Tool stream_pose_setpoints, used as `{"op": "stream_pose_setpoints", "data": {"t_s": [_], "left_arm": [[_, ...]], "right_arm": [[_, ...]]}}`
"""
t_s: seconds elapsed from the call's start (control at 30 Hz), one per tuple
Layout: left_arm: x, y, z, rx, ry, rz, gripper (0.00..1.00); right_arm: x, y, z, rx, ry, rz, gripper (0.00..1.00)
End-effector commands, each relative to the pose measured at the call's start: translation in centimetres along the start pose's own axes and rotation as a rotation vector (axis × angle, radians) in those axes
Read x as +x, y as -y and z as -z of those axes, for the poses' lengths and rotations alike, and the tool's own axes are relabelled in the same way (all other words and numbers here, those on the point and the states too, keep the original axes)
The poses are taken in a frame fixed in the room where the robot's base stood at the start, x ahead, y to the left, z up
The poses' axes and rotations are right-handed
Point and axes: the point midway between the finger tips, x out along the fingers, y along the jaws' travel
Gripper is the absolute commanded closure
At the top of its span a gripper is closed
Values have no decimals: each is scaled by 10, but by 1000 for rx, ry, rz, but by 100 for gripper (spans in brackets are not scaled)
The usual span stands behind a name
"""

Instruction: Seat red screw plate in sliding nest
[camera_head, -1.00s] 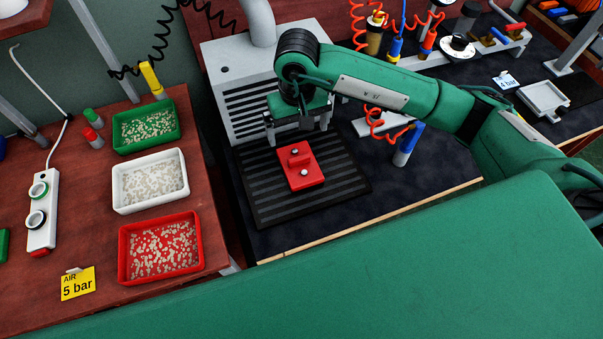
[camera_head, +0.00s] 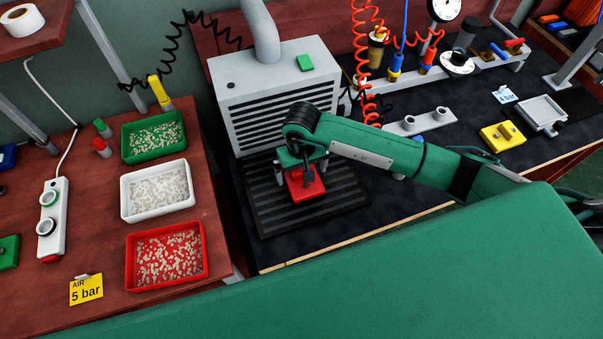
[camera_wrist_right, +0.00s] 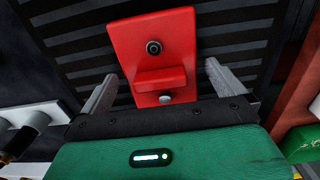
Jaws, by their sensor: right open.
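The red screw plate (camera_head: 312,190) lies on the black ribbed mat in front of the grey vented box. It has a raised grip bar and two screws, which show in the right wrist view, where the plate (camera_wrist_right: 174,33) points away from the gripper. My right gripper (camera_head: 302,176) is over the plate and hides part of it. In the right wrist view its open fingers (camera_wrist_right: 160,88) stand either side of the plate's near end and bar, with gaps on both sides. A pale grey tray-like fixture (camera_head: 545,111), apparently the sliding nest, is at the far right. My left gripper is out of view.
The grey vented box (camera_head: 275,90) stands close behind the gripper. A yellow plate (camera_head: 491,138) lies left of the nest. A grey holder (camera_head: 420,121) and coiled red hoses (camera_head: 361,60) are behind my arm. Green, white and red bins (camera_head: 128,255) stand on the left bench.

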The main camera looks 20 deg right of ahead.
Motion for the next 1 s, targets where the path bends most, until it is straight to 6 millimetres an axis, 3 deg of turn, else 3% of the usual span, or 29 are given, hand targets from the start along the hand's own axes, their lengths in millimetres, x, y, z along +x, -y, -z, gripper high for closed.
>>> {"op": "stream_pose_setpoints", "data": {"t_s": [0.33,0.6,1.0], "left_arm": [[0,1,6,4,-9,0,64],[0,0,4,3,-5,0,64],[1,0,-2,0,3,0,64]], "right_arm": [[10,0,0,0,-1,1,0],[9,0,0,0,-2,1,51],[-1,0,2,0,-5,0,52]]}}
